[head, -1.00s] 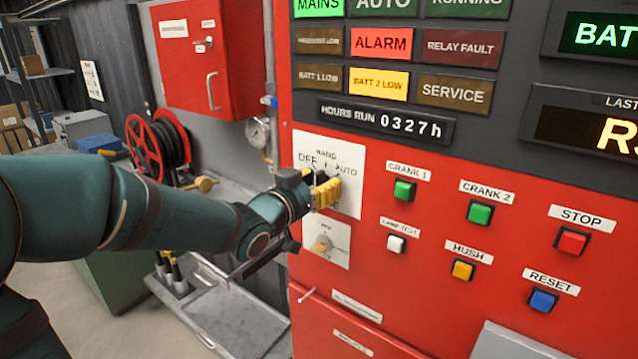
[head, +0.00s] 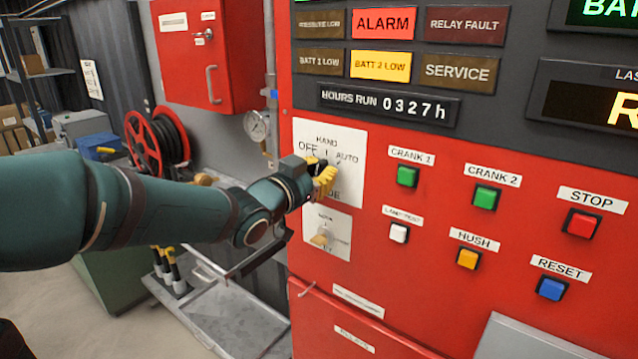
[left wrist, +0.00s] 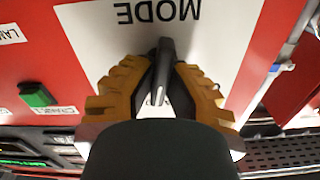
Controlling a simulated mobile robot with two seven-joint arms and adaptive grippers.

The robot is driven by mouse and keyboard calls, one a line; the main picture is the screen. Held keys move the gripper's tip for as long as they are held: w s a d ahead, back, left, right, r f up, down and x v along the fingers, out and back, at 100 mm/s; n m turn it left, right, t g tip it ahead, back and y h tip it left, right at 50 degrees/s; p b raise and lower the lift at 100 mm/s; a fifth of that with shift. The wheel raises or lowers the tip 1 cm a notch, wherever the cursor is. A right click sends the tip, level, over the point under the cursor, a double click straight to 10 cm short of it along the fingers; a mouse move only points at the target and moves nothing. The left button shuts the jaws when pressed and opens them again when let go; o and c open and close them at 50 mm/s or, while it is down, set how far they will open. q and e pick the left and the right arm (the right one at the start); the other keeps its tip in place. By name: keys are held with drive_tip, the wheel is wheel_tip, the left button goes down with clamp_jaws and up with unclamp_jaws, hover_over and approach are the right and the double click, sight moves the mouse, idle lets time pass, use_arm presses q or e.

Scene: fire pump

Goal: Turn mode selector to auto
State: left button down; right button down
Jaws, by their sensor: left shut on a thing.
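The mode selector is a dark knob on a white plate (head: 351,182) lettered HAND, OFF, AUTO and MODE, on the red panel. My left gripper (head: 325,178) is at the plate in the head view, its yellow fingers covering most of the knob. In the left wrist view the knob (left wrist: 164,62) stands between the yellow fingers of the left gripper (left wrist: 160,85), which is shut on it. The plate (left wrist: 110,35) appears upside down there, with MODE at the top. Which label the knob points to I cannot tell. My right gripper is not in view.
A smaller plate with a key-like switch (head: 321,238) sits just below the selector. Crank 1 (head: 407,176) and several other push buttons lie to the right. A pressure gauge (head: 257,126) and red hose reel (head: 158,143) are left of the panel.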

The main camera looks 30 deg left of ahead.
use_arm(q)
drive_tip(key=m+b, duration=0.4)
drive_tip(key=b, duration=0.1)
drive_tip(key=shift+d+f, duration=0.15)
drive_tip(key=shift+m+b, duration=1.3)
drive_tip(key=shift+m, duration=0.4)
drive_tip(key=c, duration=1)
unclamp_jaws()
drive_tip(key=s, duration=1.2)
drive_tip(key=shift+a, duration=0.4)
